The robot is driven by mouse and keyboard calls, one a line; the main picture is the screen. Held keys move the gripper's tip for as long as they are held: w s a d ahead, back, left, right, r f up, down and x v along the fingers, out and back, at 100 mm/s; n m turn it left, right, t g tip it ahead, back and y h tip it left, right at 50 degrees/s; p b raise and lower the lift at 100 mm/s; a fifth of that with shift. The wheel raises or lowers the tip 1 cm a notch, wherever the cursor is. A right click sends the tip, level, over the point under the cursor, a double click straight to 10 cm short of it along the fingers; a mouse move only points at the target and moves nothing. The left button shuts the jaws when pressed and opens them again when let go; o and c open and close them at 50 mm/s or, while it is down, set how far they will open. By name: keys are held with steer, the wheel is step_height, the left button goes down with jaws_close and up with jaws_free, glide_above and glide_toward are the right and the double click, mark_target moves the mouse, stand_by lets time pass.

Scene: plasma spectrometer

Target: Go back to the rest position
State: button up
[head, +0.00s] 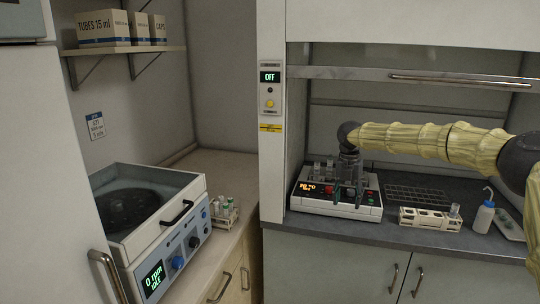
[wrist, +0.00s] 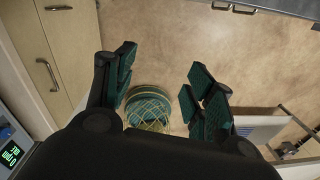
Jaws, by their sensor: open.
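My gripper (head: 349,194) hangs from the end of my yellow-sleeved arm, fingers pointing down. In the head view it overlaps the heater block (head: 313,201) in the fume hood. In the wrist view my gripper (wrist: 160,88) is open, its green-padded fingers wide apart with nothing between them. Below them is the tan floor (wrist: 160,45), so it seems to hang in the air in front of the hood. A round green shape with yellow mesh (wrist: 149,108) shows lower down between the fingers; I cannot tell what it is.
The centrifuge (head: 150,215), its display at 0 rpm, stands on the left counter beside a tube rack (head: 225,212). The hood worktop holds a white rack (head: 430,219) and a wash bottle (head: 484,217). Drawers (wrist: 45,60) show at the wrist view's upper left.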

steer(key=s+a+f+n+t+h, duration=0.1)
steer(key=s+f+n+t+h, duration=0.1)
steer(key=s+f+n, duration=0.8)
steer(key=s+a+f+n+t+h, duration=0.15)
steer(key=s+f+n, duration=0.3)
steer(key=f, duration=0.95)
steer(key=s+a+f+n+t+h, duration=0.25)
steer(key=s+f+n, duration=0.5)
steer(key=f, duration=0.45)
steer(key=s+f+n+y, duration=0.2)
steer(key=s+f+n, duration=0.25)
steer(key=s, duration=0.35)
steer(key=s+f+n+y, duration=0.25)
steer(key=s+n, duration=0.35)
steer(key=s, duration=0.3)
steer(key=s+d+n+g+y, duration=0.1)
steer(key=s+n+g, duration=0.4)
steer(key=s, duration=2.1)
steer(key=n+y, duration=0.1)
steer(key=n, duration=0.2)
steer(key=shift+g, duration=0.3)
steer(key=shift+r+n, duration=0.1)
steer(key=shift+n, duration=0.15)
